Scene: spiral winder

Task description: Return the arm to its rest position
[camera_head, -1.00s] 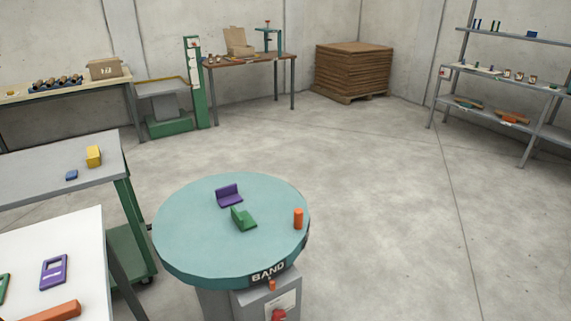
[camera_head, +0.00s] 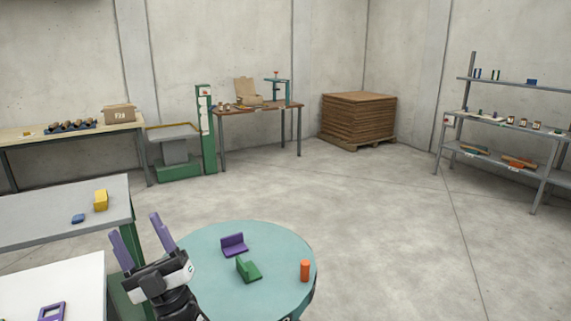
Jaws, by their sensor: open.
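My gripper (camera_head: 140,238) shows at the lower left, with its two purple fingers apart and pointing up. Nothing is between the fingers. It stands in front of the gap between the grey table and the round turntable, and its wrist covers the turntable's left edge. My arm below the wrist runs out of the bottom of the picture.
The teal round turntable (camera_head: 205,250) carries a purple bracket (camera_head: 234,244), a green bracket (camera_head: 248,270) and an orange cylinder (camera_head: 305,270). The grey table (camera_head: 40,222) holds a yellow block (camera_head: 101,200) and a blue piece (camera_head: 78,218). The white table (camera_head: 80,280) is lower left. Floor at right is clear.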

